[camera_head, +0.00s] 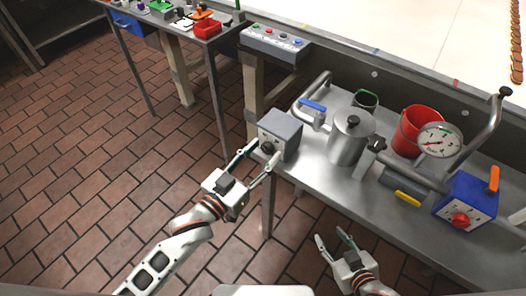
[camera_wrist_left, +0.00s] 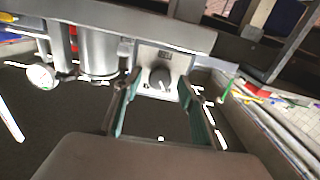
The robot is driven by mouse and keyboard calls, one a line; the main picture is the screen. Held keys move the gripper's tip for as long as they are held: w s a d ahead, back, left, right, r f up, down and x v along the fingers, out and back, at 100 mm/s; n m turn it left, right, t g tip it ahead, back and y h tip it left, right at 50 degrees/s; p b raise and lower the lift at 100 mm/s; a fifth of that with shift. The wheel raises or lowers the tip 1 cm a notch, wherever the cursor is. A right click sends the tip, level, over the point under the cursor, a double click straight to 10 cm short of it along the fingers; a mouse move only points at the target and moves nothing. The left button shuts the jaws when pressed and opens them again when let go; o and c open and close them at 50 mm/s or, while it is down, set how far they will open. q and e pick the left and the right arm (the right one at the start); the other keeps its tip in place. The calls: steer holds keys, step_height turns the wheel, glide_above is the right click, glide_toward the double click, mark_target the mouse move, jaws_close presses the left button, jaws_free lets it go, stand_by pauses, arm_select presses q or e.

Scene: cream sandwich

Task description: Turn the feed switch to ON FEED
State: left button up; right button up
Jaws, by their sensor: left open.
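A grey switch box (camera_head: 283,133) stands at the left end of the steel bench, with a dark rotary knob (camera_head: 268,148) on its front face. My left gripper (camera_head: 262,160) is open, with its fingers pointing at that face. In the left wrist view the knob (camera_wrist_left: 160,77) sits on a light panel, between and beyond the two open fingers (camera_wrist_left: 160,105). I cannot tell whether a finger touches the box.
On the steel bench (camera_head: 312,163) stand a metal pot (camera_head: 350,137), a red bucket (camera_head: 409,131), a gauge (camera_head: 439,140) and a blue box (camera_head: 466,200) with a red knob. A button panel (camera_head: 274,43) is behind the switch box. Open tiled floor lies left.

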arm_select(q)
steer(key=shift+w+d, duration=0.2)
steer(key=shift+w, duration=0.05)
steer(key=c, duration=1.1)
